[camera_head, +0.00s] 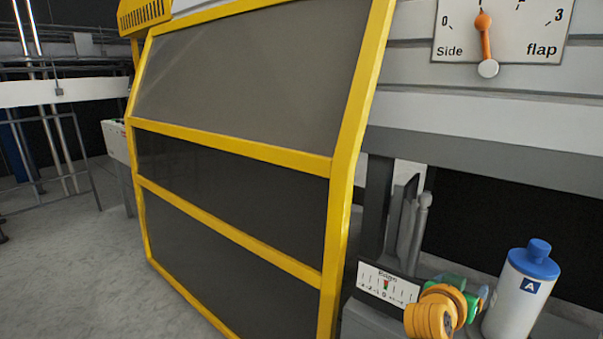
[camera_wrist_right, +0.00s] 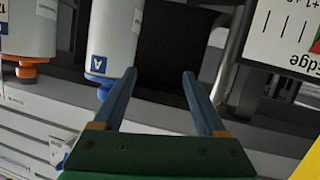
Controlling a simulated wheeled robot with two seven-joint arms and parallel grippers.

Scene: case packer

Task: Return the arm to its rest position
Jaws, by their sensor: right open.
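My right gripper (camera_wrist_right: 160,73) is open in the right wrist view, with its two blue fingers apart and nothing between them. In the head view its green body (camera_head: 455,284) and my orange wrist show at the lower right; the fingers cannot be made out there. The gripper is close to a white bottle marked A (camera_head: 512,300) with a blue cap, which is to its right in the head view. The bottle (camera_wrist_right: 110,30) appears upside down in the wrist view, beyond the left finger. My left gripper is not in view.
A small scale panel (camera_head: 387,283) stands left of my wrist. A yellow-framed dark guard (camera_head: 235,149) fills the middle. A Side flap dial (camera_head: 486,40) with an orange pointer is at top right. A second container with an orange cap (camera_wrist_right: 26,71) shows in the wrist view. Open floor (camera_head: 60,260) lies left.

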